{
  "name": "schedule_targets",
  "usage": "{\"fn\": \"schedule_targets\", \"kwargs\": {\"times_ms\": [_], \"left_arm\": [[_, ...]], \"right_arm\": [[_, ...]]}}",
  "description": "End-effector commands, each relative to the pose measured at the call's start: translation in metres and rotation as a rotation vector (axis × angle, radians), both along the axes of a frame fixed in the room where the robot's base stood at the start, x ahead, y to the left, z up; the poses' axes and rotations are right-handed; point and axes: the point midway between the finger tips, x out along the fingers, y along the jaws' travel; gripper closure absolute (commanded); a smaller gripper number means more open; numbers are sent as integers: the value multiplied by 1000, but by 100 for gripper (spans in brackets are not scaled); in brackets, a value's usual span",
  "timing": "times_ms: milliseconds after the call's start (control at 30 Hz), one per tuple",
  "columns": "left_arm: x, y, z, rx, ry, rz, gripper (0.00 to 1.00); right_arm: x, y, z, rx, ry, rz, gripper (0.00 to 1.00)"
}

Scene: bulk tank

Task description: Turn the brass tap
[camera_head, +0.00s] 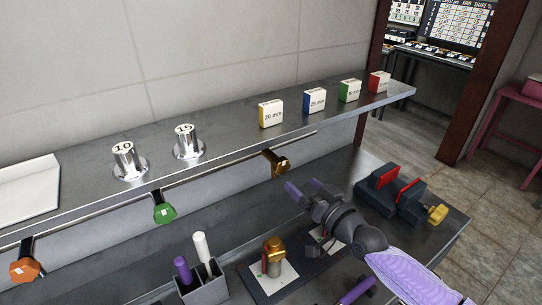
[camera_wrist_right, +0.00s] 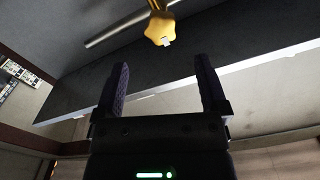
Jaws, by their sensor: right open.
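The brass tap (camera_head: 276,162) hangs below the front edge of the grey shelf, on the thin rail. Its yellow lobed knob also shows in the right wrist view (camera_wrist_right: 159,28), top centre, beyond the fingertips. My right gripper (camera_head: 305,190) is in front of and below the tap, to its right in the head view. Its two purple fingers stand apart with nothing between them, and they also show in the right wrist view (camera_wrist_right: 160,65). The gripper is apart from the tap. My left gripper is in neither view.
A green knob (camera_head: 164,212) and an orange knob (camera_head: 25,269) hang along the same rail. Numbered cylinders and coloured boxes stand on the shelf (camera_head: 230,140). On the bench below are a brass fitting (camera_head: 274,250), a grey holder (camera_head: 205,287) and a red-jawed vise (camera_head: 390,200).

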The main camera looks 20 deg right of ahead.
Motion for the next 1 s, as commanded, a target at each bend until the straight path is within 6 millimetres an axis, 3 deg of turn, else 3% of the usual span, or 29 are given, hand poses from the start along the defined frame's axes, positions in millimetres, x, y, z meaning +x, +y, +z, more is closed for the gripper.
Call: {"fn": "schedule_targets", "kwargs": {"times_ms": [200, 400, 800, 1000], "left_arm": [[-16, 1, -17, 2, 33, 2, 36], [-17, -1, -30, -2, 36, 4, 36], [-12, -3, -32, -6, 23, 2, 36], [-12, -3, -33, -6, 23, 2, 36]], "right_arm": [[47, 7, -3, -1, -3, 0, 8], [81, 11, -4, -1, 2, 0, 8], [93, 13, -1, -5, 4, 0, 8], [93, 13, -1, -5, 4, 0, 48]]}}
